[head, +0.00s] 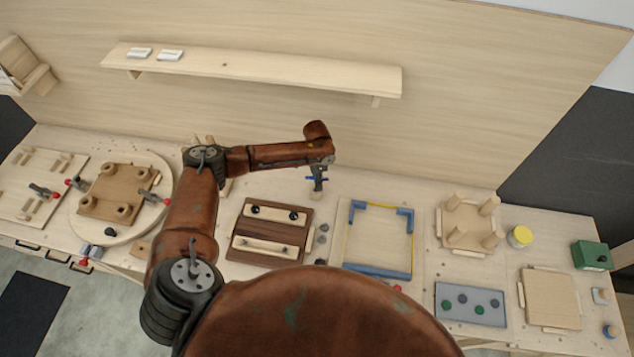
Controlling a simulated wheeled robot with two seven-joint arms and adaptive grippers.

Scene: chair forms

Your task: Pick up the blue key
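A small blue piece (323,180), which looks like the blue key's handle, shows at the fingertips of my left gripper (317,182). A short light wooden post or block (316,196) is just below it. My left gripper points down there, behind the dark red panel. The fingers and the blue piece overlap and are very small, so I cannot tell whether the fingers are closed on it or only around it. I cannot tell whether the blue piece touches the wooden block. My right gripper is not in view.
A dark red-brown panel with two light bars (270,228) lies in front of the gripper. A blue and yellow frame (378,271) is right of it. Farther right are an upturned stool form (467,222), a yellow-lidded jar (520,236) and a green box (590,255). A shelf (250,70) hangs above.

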